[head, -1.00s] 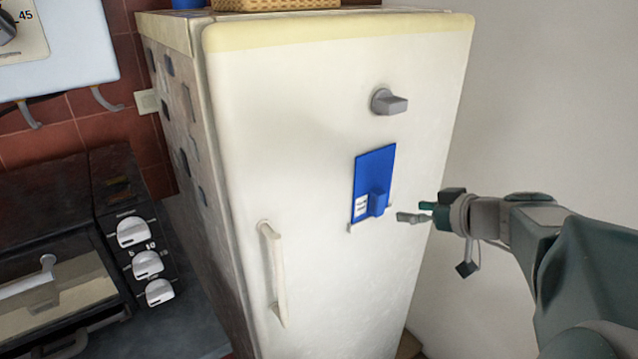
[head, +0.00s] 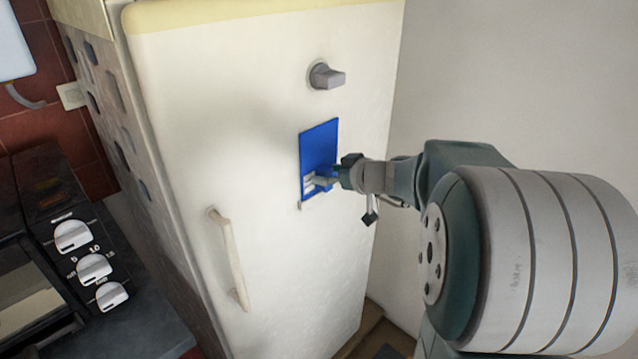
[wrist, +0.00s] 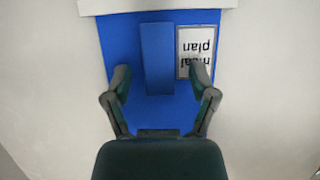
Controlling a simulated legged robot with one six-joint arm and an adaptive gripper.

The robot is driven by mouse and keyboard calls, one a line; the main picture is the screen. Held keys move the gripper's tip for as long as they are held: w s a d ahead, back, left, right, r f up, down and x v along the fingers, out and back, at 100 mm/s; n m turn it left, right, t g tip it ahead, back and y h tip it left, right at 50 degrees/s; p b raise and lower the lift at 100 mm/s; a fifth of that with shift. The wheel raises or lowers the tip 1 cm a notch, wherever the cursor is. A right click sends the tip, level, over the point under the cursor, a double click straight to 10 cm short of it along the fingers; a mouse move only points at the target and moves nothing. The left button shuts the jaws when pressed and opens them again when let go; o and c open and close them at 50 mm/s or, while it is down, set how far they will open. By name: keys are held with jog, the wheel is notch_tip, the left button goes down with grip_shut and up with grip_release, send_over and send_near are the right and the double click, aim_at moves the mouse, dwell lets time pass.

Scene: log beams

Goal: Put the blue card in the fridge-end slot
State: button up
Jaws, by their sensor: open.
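The blue card (head: 320,146) stands upright against the fridge door (head: 250,130), in a small pale holder (head: 300,205) at its lower edge. In the wrist view the card (wrist: 118,45) shows a raised blue block (wrist: 158,58) and a white label (wrist: 197,52) reading "meal plan", upside down. The pale holder edge (wrist: 160,5) runs along the top of that view. My gripper (head: 322,181) is at the lower part of the card. In the wrist view its two fingers (wrist: 162,85) are apart, one on each side of the block's near end, with gaps to it.
A grey knob (head: 326,77) sticks out of the door above the card. A long pale handle (head: 228,258) is at the door's lower left. An oven with white knobs (head: 94,267) stands left of the fridge. A bare wall (head: 500,80) is at the right.

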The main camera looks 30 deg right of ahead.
aim_at(321, 158)
jog(key=shift+w+f, duration=0.1)
jog(key=shift+w, duration=0.1)
grip_shut()
jog(key=shift+r, duration=0.3)
notch_tip(321, 158, up, 3)
jog(key=shift+r, duration=0.15)
jog(key=s+d, duration=0.3)
jog(key=s, duration=0.5)
jog(key=s+d, duration=0.3)
jog(key=s, duration=0.6)
